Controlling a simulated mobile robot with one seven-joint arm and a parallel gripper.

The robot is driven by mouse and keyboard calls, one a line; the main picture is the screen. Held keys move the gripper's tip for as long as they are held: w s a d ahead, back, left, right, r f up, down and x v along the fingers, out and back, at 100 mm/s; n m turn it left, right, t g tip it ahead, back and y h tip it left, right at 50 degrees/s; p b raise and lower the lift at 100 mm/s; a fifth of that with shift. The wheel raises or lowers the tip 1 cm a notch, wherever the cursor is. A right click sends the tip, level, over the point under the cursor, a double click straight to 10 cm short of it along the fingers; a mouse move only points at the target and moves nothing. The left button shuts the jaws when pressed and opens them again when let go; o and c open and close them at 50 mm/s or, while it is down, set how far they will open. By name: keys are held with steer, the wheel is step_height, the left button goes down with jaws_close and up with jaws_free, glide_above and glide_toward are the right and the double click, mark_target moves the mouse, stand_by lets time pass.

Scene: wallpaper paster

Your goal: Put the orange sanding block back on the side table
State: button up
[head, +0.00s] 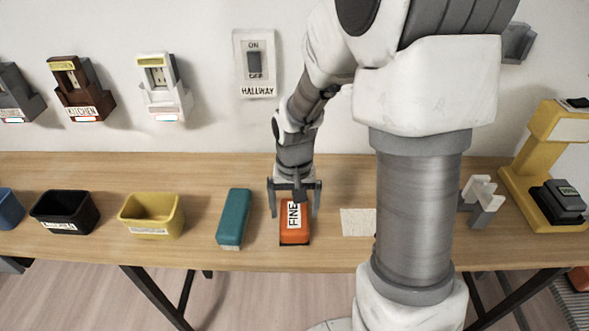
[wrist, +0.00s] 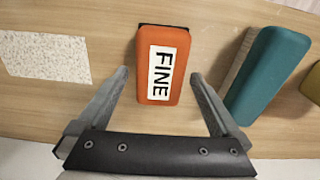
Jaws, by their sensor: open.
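The orange sanding block (head: 295,233) lies on the wooden table, with a white label reading FINE on its top and a dark base edge. It also shows in the wrist view (wrist: 184,73), near the middle. My gripper (head: 294,205) is open above the block, its fingers to either side of it in the head view. In the wrist view the open fingers (wrist: 160,75) point toward the block's near end, one on each side, with no visible contact. The side table (head: 310,169) is a long wooden top along the wall, if this is the one named.
A teal block (head: 233,217) lies close left of the orange block. A speckled pale sheet (head: 357,222) lies to the right. Yellow (head: 150,229) and black (head: 65,227) bins stand further left. A yellow scale-like device (head: 545,150) is at the right end.

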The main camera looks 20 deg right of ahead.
mark_target(295, 215)
step_height(295, 215, up, 14)
steer(key=p, duration=0.3)
steer(key=s+r+n+t, duration=0.3)
steer(key=s+r+t, duration=0.3)
steer(key=s+r, duration=0.65)
steer(key=p+v, duration=0.1)
steer(key=p, duration=0.1)
steer(key=p+v, duration=0.2)
steer(key=w+p+v, duration=0.1)
steer(key=p+v, duration=0.1)
steer(key=p, duration=0.1)
steer(key=shift+r, duration=0.45)
